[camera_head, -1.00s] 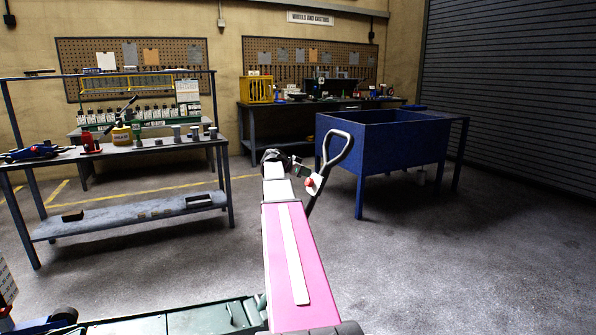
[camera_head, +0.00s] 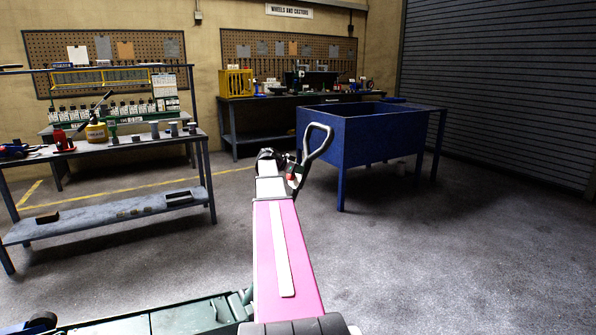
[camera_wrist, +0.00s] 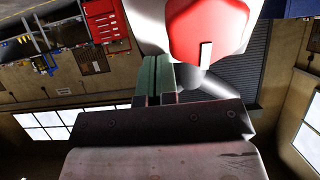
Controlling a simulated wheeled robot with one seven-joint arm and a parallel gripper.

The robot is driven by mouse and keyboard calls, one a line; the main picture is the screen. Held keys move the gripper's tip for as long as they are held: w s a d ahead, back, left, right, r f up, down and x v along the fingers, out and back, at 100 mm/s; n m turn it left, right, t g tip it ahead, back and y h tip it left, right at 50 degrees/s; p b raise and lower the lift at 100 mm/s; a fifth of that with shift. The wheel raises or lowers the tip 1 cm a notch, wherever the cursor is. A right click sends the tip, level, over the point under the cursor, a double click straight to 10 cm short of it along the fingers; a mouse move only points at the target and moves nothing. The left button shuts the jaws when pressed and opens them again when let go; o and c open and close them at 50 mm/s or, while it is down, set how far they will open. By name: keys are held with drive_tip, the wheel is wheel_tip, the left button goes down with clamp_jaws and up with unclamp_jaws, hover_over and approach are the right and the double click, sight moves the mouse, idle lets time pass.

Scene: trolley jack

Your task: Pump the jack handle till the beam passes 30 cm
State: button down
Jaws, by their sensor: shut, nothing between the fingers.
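The jack's green body (camera_head: 205,315) lies low at the bottom left of the head view, partly cut off and partly behind my pink arm. A grey loop handle (camera_head: 322,144) stands tilted beyond my arm, with a small red part (camera_head: 291,177) low on its shaft. My gripper (camera_head: 291,164) is beside the lower end of the loop, shut and empty. In the wrist view the closed fingers (camera_wrist: 155,72) sit just left of a large red-and-white part (camera_wrist: 208,28). I cannot tell whether they touch it. The beam cannot be made out.
A blue bin table (camera_head: 365,135) stands behind and right of the handle. A workbench (camera_head: 110,145) with bottles and tools is at the left, and another bench (camera_head: 300,98) is at the back wall. The floor at the right is clear.

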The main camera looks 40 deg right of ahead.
drive_tip(key=s+d+f+y, duration=0.1)
drive_tip(key=d+f, duration=0.4)
drive_tip(key=d, duration=0.3)
drive_tip(key=d+f+y, duration=0.2)
drive_tip(key=d+f, duration=0.2)
drive_tip(key=d, duration=0.3)
drive_tip(key=s+d+f+y, duration=0.1)
drive_tip(key=d+f, duration=0.4)
drive_tip(key=d, duration=0.3)
drive_tip(key=s+d+f+y, duration=0.1)
drive_tip(key=d+f+y, duration=0.1)
drive_tip(key=d+f, duration=0.5)
drive_tip(key=s+d+f+y, duration=0.1)
drive_tip(key=d+f, duration=0.6)
drive_tip(key=f, duration=0.5)
drive_tip(key=shift+d+t+y, duration=0.2)
drive_tip(key=shift+t+y, duration=0.2)
drive_tip(key=v, duration=1.4)
drive_tip(key=shift+a+f, duration=0.1)
drive_tip(key=shift+a, duration=0.05)
